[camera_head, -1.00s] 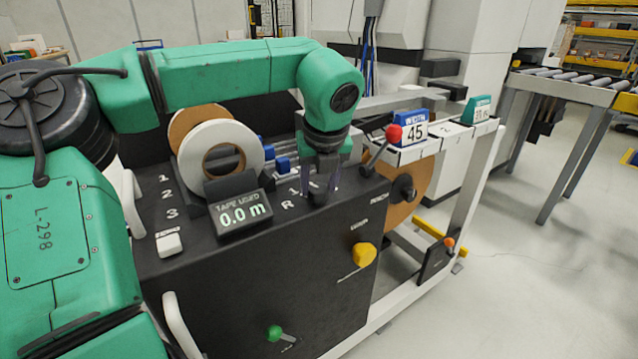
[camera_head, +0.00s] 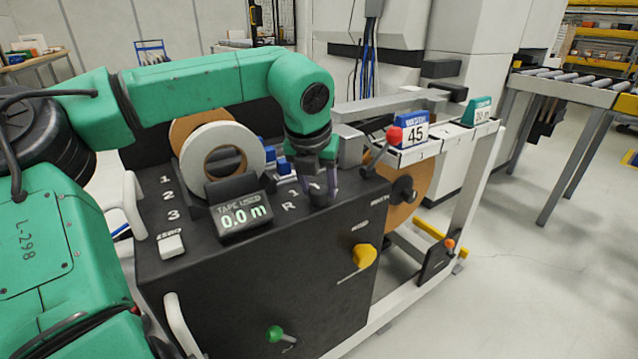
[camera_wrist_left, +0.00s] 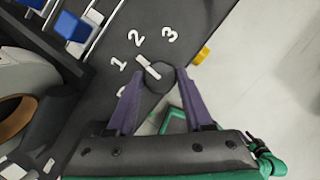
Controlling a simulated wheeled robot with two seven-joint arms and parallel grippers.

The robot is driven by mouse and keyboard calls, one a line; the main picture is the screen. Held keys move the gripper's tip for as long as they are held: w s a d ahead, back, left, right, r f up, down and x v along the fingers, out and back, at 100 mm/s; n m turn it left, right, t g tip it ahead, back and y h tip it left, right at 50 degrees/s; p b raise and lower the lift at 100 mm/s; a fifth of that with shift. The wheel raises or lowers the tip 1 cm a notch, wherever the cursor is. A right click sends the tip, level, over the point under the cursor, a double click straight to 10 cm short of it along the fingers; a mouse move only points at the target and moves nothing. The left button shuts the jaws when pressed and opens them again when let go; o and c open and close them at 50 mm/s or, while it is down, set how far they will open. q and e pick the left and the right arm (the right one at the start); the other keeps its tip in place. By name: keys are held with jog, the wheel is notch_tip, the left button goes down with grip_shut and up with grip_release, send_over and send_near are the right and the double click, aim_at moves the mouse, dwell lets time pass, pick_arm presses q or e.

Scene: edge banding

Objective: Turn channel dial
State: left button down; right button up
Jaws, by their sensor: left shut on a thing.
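The channel dial (camera_wrist_left: 157,80) is a dark round knob with a white pointer bar, seen in the left wrist view on the black panel. White marks 1, 2 and 3 lie in an arc around it. The pointer faces between 1 and 2. My left gripper (camera_head: 323,197) points down onto the top panel in the head view. In the left wrist view its two purple fingers (camera_wrist_left: 158,73) are on either side of the dial, shut on it. In the head view the gripper mostly hides the dial. My right gripper is in neither view.
A tape roll (camera_head: 222,158) and a "0.0 m" display (camera_head: 243,214) stand left of the gripper. A red-knobbed lever (camera_head: 394,135) and a "45" sign (camera_head: 412,130) stand to its right. A yellow knob (camera_head: 364,255) and a green lever (camera_head: 274,333) are on the front face.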

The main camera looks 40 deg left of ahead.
pick_arm(q)
jog(key=shift+r+m+h+p, duration=0.2)
jog(key=shift+m+h+p, duration=0.15)
jog(key=shift+m, duration=0.55)
jog(key=m+h+p, duration=0.1)
jog(key=m+p, duration=0.1)
jog(key=m, duration=0.1)
jog(key=m+h+p, duration=0.1)
jog(key=m+p, duration=0.1)
jog(key=m, duration=0.1)
jog(key=shift+a+r, duration=0.1)
jog(key=shift+a, duration=0.1)
jog(key=m+h+p, duration=0.2)
jog(key=m+p, duration=0.2)
jog(key=p, duration=0.1)
jog(key=shift+a+m, duration=0.1)
jog(key=shift+m, duration=0.3)
jog(key=shift+f+g+p, duration=0.3)
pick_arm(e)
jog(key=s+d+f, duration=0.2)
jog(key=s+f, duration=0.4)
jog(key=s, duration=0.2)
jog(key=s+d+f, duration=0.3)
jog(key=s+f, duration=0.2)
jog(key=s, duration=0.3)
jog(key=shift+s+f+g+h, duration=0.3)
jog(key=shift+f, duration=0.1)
pick_arm(q)
jog(key=shift+c, duration=1.5)
grip_release()
